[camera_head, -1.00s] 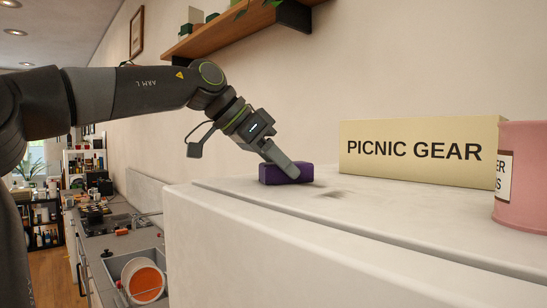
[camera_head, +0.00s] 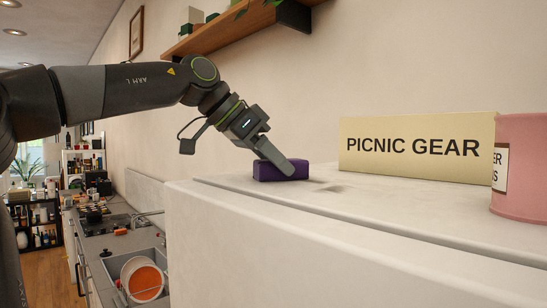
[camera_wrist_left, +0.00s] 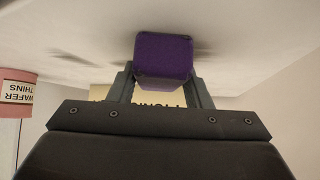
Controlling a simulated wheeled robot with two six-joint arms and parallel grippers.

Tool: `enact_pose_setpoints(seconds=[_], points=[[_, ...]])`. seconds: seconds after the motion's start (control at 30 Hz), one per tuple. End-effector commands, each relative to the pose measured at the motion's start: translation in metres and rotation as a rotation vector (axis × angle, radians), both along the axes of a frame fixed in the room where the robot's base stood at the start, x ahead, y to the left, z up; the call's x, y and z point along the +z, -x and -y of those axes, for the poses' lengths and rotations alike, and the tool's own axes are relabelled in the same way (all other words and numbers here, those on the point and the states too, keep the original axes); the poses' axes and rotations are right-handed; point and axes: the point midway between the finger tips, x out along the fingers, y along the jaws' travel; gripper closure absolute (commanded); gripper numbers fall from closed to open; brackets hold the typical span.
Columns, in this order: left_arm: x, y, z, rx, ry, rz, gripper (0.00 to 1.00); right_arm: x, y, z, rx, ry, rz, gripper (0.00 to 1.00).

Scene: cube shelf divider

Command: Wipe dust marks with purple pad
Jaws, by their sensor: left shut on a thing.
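My left gripper (camera_head: 275,160) is shut on the purple pad (camera_head: 297,171), which sits on the white cabinet top (camera_head: 390,212) near its left end. In the left wrist view the purple pad (camera_wrist_left: 163,55) is between the two fingers (camera_wrist_left: 160,90). A grey dust mark (camera_head: 331,188) lies on the top just right of the pad, apart from it. In the left wrist view a dark smudge (camera_wrist_left: 70,57) shows left of the pad. Dark patches close beside the pad there may be shadow or dust. My right gripper is not in view.
A cream box marked PICNIC GEAR (camera_head: 415,147) stands at the back against the wall. A pink canister (camera_head: 522,175) stands at the right edge. A wooden shelf (camera_head: 235,33) hangs above. The top between pad and canister is clear except for dust. A seam runs along it.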

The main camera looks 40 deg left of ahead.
Motion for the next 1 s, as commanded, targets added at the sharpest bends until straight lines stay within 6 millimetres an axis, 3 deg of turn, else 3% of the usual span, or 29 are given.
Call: enact_pose_setpoints(seconds=[0.13, 0.37, 0.7, 1.0], points=[[0.002, -0.014, 0.001, 0.0, -0.002, -0.009, 0.83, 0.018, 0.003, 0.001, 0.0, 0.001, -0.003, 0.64], [0.0, -0.023, 0.002, 0.0, -0.001, -0.004, 0.83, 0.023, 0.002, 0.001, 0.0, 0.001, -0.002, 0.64], [-0.002, 0.002, 0.0, -0.001, -0.001, -0.001, 0.83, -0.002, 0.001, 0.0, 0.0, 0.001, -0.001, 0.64], [0.003, 0.011, -0.001, 0.001, -0.002, -0.001, 0.83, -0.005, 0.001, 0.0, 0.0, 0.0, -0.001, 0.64]])
